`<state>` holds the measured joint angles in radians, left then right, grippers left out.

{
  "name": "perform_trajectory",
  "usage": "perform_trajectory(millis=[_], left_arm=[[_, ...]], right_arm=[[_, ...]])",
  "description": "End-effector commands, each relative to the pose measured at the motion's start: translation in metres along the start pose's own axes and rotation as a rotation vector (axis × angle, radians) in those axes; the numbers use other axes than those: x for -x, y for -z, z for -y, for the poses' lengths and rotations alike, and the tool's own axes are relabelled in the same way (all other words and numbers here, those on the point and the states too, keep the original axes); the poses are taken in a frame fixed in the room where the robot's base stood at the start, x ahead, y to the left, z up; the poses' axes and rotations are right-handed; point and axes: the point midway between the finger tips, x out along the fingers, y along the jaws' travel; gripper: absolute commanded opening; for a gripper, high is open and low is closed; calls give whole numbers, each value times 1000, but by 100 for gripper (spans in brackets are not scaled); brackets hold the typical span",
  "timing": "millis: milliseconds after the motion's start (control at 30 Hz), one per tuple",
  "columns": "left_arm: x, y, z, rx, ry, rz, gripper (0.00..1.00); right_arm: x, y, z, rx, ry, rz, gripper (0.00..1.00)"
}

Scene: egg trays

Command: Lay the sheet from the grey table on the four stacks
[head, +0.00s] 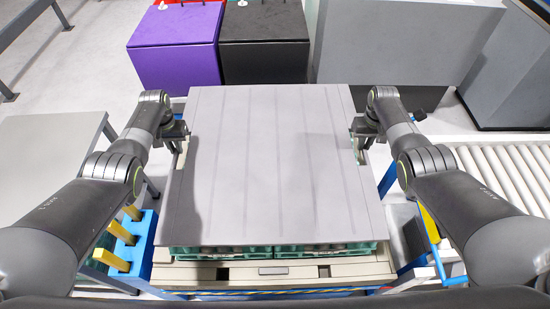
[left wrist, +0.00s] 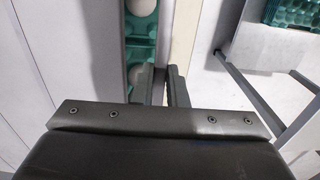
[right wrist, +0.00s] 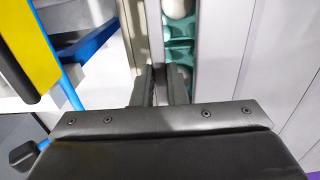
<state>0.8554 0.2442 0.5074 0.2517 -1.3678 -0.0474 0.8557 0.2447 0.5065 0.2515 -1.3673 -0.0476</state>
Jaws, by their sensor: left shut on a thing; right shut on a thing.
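The sheet (head: 270,160) is a large grey, faintly ribbed panel, lying roughly level over the pallet in the head view. Below its front edge show green egg trays of two front stacks, left (head: 222,253) and right (head: 330,248); the sheet hides the other stacks. I cannot tell whether it touches them. My left gripper (head: 178,133) is shut on the sheet's left edge, and my right gripper (head: 360,130) on its right edge. Both wrist views show the fingers on a narrow grey strip, with green tray and white eggs (left wrist: 142,8) (right wrist: 178,8) visible beside it.
The stacks stand on a beige pallet (head: 180,272). A pale grey table (head: 50,140) is at the left, beside a blue rack with yellow posts (head: 128,255). A roller conveyor (head: 510,170) is at the right. Purple (head: 175,50) and black (head: 263,45) boxes stand behind.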

Motion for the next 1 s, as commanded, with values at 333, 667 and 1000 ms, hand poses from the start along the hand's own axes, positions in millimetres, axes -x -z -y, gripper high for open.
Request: perform_trajectory(millis=[333,667,1000], left_arm=[[1,1,0,0,1,-3,0],[-1,1,0,0,1,-3,0],[-11,1,0,0,1,-3,0]], right_arm=[[1,1,0,1,0,-3,0],[-1,1,0,1,0,-3,0],[-11,1,0,1,0,-3,0]])
